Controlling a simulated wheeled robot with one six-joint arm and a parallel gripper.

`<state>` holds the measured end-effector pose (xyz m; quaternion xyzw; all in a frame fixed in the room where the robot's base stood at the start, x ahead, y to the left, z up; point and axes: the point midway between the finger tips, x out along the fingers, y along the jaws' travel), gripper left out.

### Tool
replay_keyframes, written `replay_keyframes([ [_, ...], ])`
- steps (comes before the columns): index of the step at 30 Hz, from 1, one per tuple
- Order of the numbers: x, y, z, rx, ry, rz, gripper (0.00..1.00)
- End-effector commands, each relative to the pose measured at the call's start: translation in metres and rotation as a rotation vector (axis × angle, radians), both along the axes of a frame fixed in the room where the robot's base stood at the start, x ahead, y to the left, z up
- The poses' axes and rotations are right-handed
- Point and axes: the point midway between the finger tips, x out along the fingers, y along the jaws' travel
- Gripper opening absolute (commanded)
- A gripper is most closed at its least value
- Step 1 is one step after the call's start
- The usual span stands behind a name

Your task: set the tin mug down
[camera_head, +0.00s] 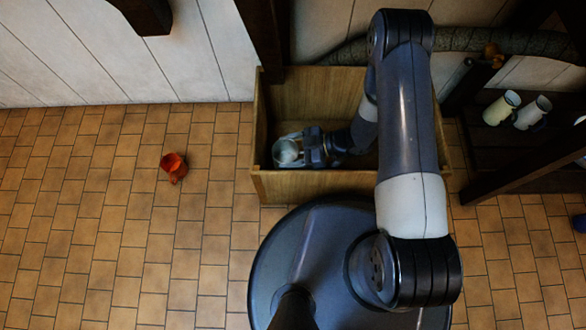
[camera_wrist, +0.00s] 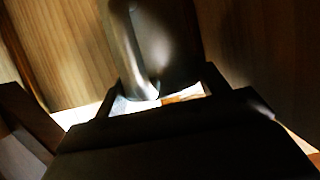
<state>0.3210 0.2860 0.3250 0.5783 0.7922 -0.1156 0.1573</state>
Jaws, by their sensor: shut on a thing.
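The tin mug (camera_head: 288,152) shows pale and round, seen from above, at the left end of a wooden box. In the wrist view the mug (camera_wrist: 172,42) is a grey, shiny metal form with a curved handle on its left side. My gripper (camera_head: 297,149) reaches in from the right and is shut on the mug. Its two dark fingers (camera_wrist: 164,88) stand on either side of the mug's lower part in the wrist view. I cannot tell whether the mug touches the box floor.
The open wooden box (camera_head: 275,187) has walls on all sides around my gripper. An orange-red mug (camera_head: 173,166) lies on the tiled floor to the left. Two pale mugs (camera_head: 502,108) (camera_head: 532,112) are on a dark shelf at right. The floor at left is mostly clear.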

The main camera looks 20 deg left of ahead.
Motion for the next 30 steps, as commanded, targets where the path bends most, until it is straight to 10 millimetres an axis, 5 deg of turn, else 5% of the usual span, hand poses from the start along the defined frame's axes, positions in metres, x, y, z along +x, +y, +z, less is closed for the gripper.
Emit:
replay_keyframes([
  [1, 0.000, 0.000, -0.021, -0.001, 0.003, -0.001, 0.43],
  [15, 0.000, 0.000, -0.146, 0.000, 0.000, -0.002, 0.43],
  [30, 0.000, 0.000, -0.203, 0.000, 0.000, -0.002, 0.43],
])
